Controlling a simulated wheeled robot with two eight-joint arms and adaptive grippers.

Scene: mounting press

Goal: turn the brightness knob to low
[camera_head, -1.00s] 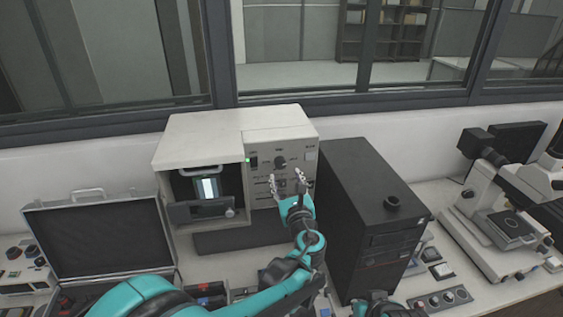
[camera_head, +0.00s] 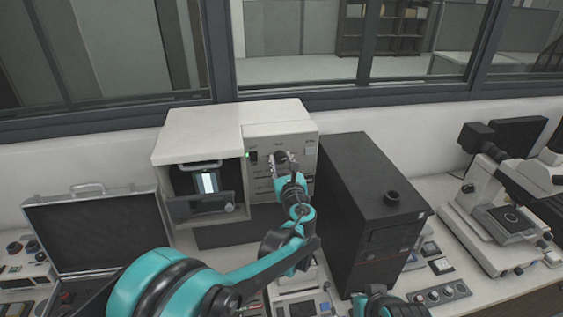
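The beige mounting press (camera_head: 200,137) stands against the wall, with a control panel (camera_head: 309,185) on its right half. A round dark knob (camera_head: 280,157) sits on the upper part of that panel. My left gripper (camera_head: 284,160) is at this knob, with its fingers on either side of it. Whether the fingertips touch the knob is too small to tell. The finger opening is unclear, and the gripper and wrist hide part of the panel below. My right gripper (camera_head: 376,303) shows only partly at the bottom edge; its fingers cannot be made out.
A black computer tower (camera_head: 375,235) stands just right of my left arm. An open black case (camera_head: 95,235) lies at the left. A microscope (camera_head: 495,215) is at the right. A small control box (camera_head: 440,294) lies at the front right.

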